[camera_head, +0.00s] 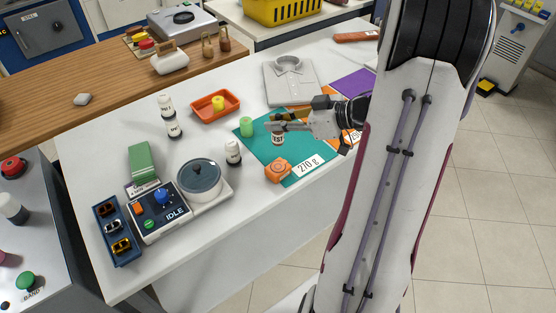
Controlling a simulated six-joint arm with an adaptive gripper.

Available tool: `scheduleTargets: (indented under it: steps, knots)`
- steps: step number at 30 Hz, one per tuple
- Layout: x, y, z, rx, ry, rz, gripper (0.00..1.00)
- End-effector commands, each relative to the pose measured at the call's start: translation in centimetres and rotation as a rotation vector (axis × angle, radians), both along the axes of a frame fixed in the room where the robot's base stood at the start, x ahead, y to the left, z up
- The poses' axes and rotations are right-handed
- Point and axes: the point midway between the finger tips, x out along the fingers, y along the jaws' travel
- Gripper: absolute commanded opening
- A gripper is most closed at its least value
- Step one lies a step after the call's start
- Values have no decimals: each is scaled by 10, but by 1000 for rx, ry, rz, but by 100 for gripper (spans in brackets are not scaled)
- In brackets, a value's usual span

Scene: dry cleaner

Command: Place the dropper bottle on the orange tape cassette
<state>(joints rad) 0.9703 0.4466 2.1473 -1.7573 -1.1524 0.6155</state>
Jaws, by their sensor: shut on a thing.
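A small white bottle with a dark label reading "TEST" (278,139), which looks like the dropper bottle, is at my gripper (277,125) over the teal mat. The gripper is shut on it, and the fingers hide its upper part. Whether its base touches the mat is too small to tell. An orange block with a round mark on top (278,171), which appears to be the orange tape cassette, lies at the mat's near edge. It is a little nearer the camera than the held bottle and apart from it. Its top is bare.

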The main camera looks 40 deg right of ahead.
Motion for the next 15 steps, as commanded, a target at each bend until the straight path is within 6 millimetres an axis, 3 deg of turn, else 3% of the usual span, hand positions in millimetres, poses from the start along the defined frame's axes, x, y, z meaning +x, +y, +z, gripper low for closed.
scheduleTargets:
  steps: [15]
  knots:
    - [0,0,-52,3,2,-1,0]
